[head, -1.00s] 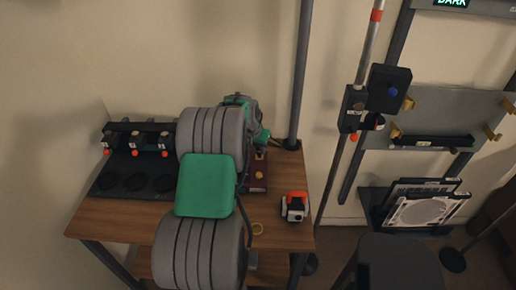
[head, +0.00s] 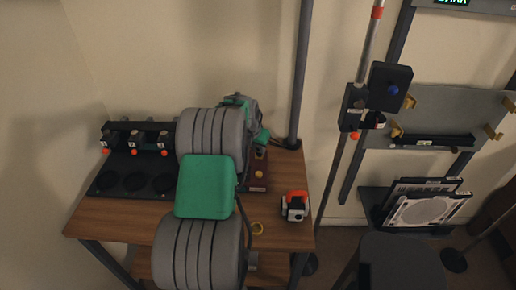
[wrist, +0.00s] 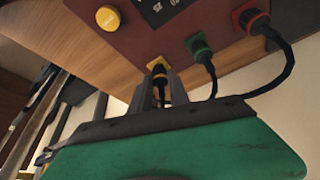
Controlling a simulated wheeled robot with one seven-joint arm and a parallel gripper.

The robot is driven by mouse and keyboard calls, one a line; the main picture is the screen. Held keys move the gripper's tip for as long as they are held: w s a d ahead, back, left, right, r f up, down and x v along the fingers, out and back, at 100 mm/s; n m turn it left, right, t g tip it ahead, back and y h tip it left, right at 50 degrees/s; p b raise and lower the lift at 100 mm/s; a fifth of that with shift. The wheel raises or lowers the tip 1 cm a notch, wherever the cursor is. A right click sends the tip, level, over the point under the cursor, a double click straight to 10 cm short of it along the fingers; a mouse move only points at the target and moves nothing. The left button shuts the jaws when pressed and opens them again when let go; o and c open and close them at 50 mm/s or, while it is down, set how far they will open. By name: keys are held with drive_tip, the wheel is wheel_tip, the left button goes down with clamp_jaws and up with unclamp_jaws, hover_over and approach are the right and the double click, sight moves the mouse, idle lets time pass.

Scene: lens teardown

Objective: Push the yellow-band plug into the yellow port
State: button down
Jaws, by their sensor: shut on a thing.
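In the wrist view the yellow port (wrist: 156,63) sits on the edge of a dark red box (wrist: 180,35). My gripper (wrist: 164,88) is shut on the yellow-band plug (wrist: 160,80), a dark plug partly hidden between the fingers. The plug is in line with the yellow port and its tip is at or against it; I cannot tell how deep it sits. In the head view the box (head: 257,186) shows beside my arm, which hides part of it.
A green port (wrist: 197,44) and a red port (wrist: 252,19), each with a cabled plug, are right of the yellow port. A yellow button (wrist: 107,18) is on the box.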

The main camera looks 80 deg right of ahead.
drive_tip(key=shift+f, duration=0.3)
drive_tip(key=c, duration=1.2)
unclamp_jaws()
drive_tip(key=shift+o, duration=0.2)
drive_tip(key=b+v, duration=0.1)
drive_tip(key=v, duration=0.6)
drive_tip(key=shift+a+r+b, duration=0.2)
drive_tip(key=shift+r+b, duration=0.1)
drive_tip(key=shift+r, duration=0.05)
